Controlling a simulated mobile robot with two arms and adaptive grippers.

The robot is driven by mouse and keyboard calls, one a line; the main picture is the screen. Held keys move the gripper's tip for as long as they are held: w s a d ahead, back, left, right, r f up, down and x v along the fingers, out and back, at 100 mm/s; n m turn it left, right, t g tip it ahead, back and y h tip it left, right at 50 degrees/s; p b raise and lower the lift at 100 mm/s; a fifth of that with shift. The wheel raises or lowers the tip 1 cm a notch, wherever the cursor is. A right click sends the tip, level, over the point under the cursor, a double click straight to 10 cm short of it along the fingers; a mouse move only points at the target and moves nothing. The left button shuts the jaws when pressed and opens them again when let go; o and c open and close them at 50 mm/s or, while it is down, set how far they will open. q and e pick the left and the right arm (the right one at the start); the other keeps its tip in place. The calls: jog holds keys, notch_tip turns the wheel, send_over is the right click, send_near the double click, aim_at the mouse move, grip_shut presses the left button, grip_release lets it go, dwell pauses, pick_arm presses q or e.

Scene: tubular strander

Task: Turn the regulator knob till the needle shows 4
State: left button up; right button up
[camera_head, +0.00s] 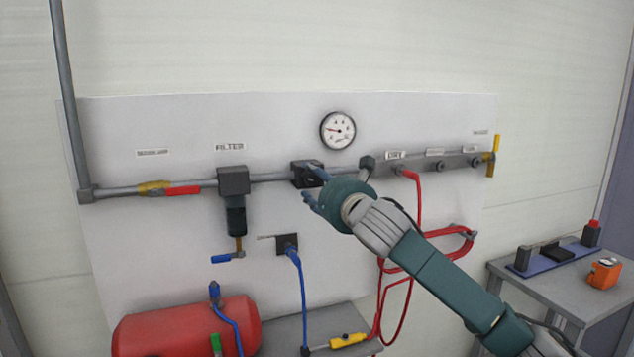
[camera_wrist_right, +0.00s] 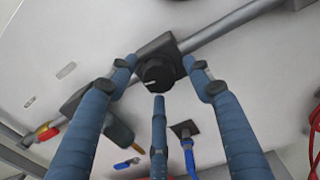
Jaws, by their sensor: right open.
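The round white pressure gauge (camera_head: 338,130) is on the wall panel, its needle pointing left and slightly up; its numbers are too small to read surely. The dark regulator (camera_head: 306,174) sits on the pipe below and left of the gauge, partly covered by my right gripper (camera_head: 313,186). In the right wrist view the round black regulator knob (camera_wrist_right: 158,75) faces the camera. The blue fingers of my right gripper (camera_wrist_right: 159,80) are spread open around the knob, one on each side and one below. Whether they touch it I cannot tell. My left gripper is not in view.
The filter (camera_head: 234,182) hangs left of the regulator. A blue hose (camera_head: 301,285) drops from a fitting below. Red hose loops (camera_head: 462,236) hang behind my right arm. A red tank (camera_head: 187,326) stands at the lower left, a side table (camera_head: 545,290) at the right.

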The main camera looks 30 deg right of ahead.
jog(key=c, duration=1.2)
jog(key=shift+o, duration=0.2)
jog(key=shift+f, duration=0.1)
